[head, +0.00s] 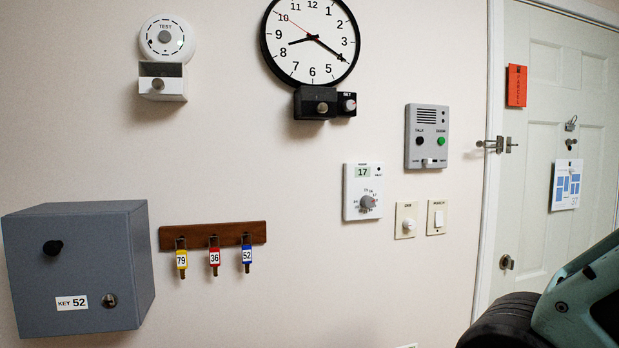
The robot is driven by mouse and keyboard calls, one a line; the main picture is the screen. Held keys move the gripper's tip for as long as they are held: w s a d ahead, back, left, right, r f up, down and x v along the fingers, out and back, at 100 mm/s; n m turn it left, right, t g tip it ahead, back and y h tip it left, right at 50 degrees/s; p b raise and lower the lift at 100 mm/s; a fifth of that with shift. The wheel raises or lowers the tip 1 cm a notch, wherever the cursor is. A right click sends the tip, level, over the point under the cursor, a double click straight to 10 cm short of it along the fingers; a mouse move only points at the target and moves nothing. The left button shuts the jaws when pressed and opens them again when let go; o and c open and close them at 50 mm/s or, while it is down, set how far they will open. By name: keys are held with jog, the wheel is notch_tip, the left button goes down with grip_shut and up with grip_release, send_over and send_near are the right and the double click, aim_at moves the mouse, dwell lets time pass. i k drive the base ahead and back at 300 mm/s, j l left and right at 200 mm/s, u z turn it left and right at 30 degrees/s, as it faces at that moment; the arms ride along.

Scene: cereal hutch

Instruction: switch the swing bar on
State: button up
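The metal swing bar (491,145) is a small latch at the edge of the pale green door, right of centre in the head view. It is mounted on the white door frame. A matching small metal piece (511,145) sits just to its right on the door. The two look close together, but I cannot tell whether the bar is engaged over it. The door (540,200) appears shut. My arm shows at the lower right, covering the lower part of the door. My gripper is not in view.
A grey intercom (427,136), thermostat (362,192), dimmer (405,220) and light switch (437,217) are on the wall left of the door. A clock (311,42), key rack (213,235) and grey key box (80,268) are farther left. The door has a round knob (507,262).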

aim_at(480, 144)
jog(key=i+l+u, duration=0.45)
jog(key=i, duration=0.25)
jog(key=z, duration=1.2)
